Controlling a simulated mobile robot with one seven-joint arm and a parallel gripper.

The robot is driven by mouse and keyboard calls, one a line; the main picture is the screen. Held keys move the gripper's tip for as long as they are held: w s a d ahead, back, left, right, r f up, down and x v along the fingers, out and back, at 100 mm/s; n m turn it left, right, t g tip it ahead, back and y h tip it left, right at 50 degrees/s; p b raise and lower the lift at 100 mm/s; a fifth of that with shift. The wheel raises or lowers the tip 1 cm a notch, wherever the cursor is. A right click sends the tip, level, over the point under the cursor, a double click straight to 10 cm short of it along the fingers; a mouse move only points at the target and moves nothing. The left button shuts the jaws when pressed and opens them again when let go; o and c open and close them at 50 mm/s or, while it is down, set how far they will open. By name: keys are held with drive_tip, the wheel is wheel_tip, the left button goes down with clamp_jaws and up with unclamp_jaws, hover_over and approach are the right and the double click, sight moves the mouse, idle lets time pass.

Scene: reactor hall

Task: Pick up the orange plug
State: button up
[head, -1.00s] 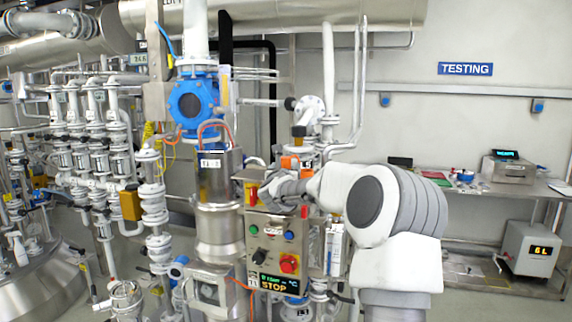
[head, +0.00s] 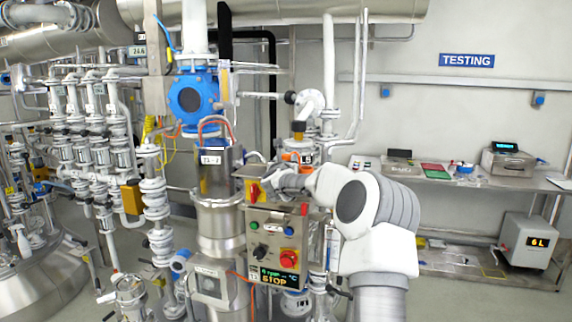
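No plug shows clearly. A small orange part (head: 291,157) sits behind the top of the control box, among pipe fittings; I cannot tell if it is the plug. My arm reaches in from the lower right, and its grey wrist end lies just above and in front of the control box. My gripper (head: 271,184) is small there, close to the red-and-yellow switch (head: 253,191) and below the orange part. Its fingers are too small and partly hidden to tell whether they are open or hold anything.
The control box (head: 262,226) with buttons and a lit display stands beside the steel column (head: 219,232). Dense pipes and valves fill the left. A steel bench (head: 525,184) with instruments stands at the right wall. Floor is free at the lower right.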

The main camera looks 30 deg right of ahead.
clamp_jaws()
drive_tip(key=shift+r, duration=0.15)
